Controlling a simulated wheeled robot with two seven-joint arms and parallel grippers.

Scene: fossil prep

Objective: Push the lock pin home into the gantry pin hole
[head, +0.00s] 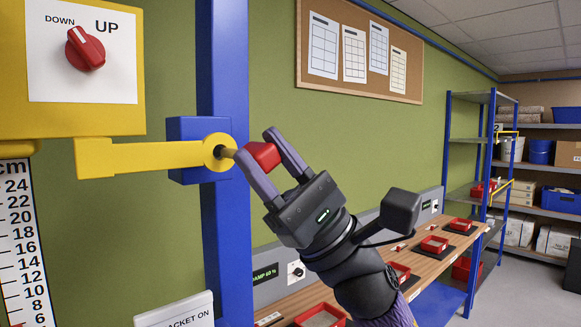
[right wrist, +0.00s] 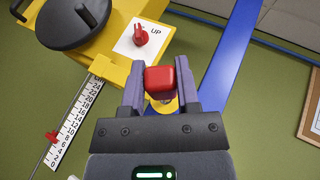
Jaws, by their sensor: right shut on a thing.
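My right gripper (head: 262,160) is shut on the red head of the lock pin (head: 264,155). The ring ends a yellow arm (head: 140,157) in front of a blue block on the blue post (head: 222,80). My left gripper is not in view.
A yellow box with a red UP/DOWN knob (head: 86,48) is at upper left, above a centimetre scale (head: 20,240). A wooden bench (head: 440,252) with several red trays runs along the wall at right. Blue shelving (head: 485,150) stands beyond.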

